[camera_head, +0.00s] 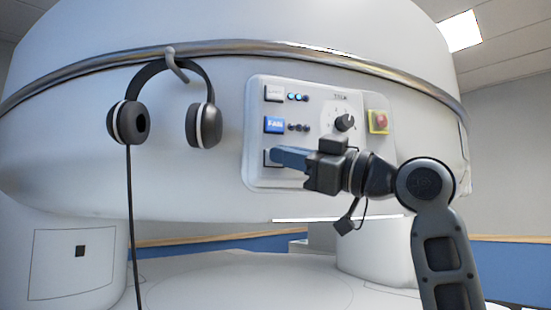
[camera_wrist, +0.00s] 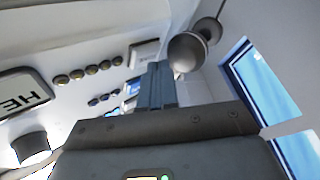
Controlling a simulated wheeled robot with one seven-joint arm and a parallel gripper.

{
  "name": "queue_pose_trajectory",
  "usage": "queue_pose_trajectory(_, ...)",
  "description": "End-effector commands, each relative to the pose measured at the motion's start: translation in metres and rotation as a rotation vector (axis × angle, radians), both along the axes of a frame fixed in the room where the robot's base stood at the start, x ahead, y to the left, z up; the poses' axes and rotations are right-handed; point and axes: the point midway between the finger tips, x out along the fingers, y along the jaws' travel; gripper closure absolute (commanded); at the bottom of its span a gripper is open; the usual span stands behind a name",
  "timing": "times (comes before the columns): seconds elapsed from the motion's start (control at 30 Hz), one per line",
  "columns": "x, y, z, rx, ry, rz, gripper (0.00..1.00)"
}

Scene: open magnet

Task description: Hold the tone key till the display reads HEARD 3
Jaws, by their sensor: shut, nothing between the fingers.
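My gripper (camera_head: 275,157) is shut and empty. Its blue-grey fingers point left across the lower panel, and their tips overlap the bottom key (camera_head: 266,156), hiding most of it. In the wrist view the fingertips (camera_wrist: 154,68) are together in front of a pale key (camera_wrist: 143,52); I cannot tell whether they touch it. Above it in the head view are a lit blue key (camera_head: 275,125) and a white key (camera_head: 274,92). Key labels are too small to read surely. A dark-framed display (camera_wrist: 24,92) shows "HE", the rest cut off; my gripper hides it in the head view.
The white control panel (camera_head: 315,90) also has a dial (camera_head: 344,122) and a red button in a yellow surround (camera_head: 379,122). Headphones (camera_head: 205,125) hang on a hook left of the panel, their cord hanging down. One earcup (camera_wrist: 188,52) is close beside my fingers.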

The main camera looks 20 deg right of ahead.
Motion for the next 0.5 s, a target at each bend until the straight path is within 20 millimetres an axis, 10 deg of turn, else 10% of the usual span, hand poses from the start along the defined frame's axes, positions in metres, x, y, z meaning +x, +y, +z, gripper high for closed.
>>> queue_pose_trajectory(0.5, 0.0054, -0.0006, -0.0001, 0.0, 0.0, 0.0, 1.0)
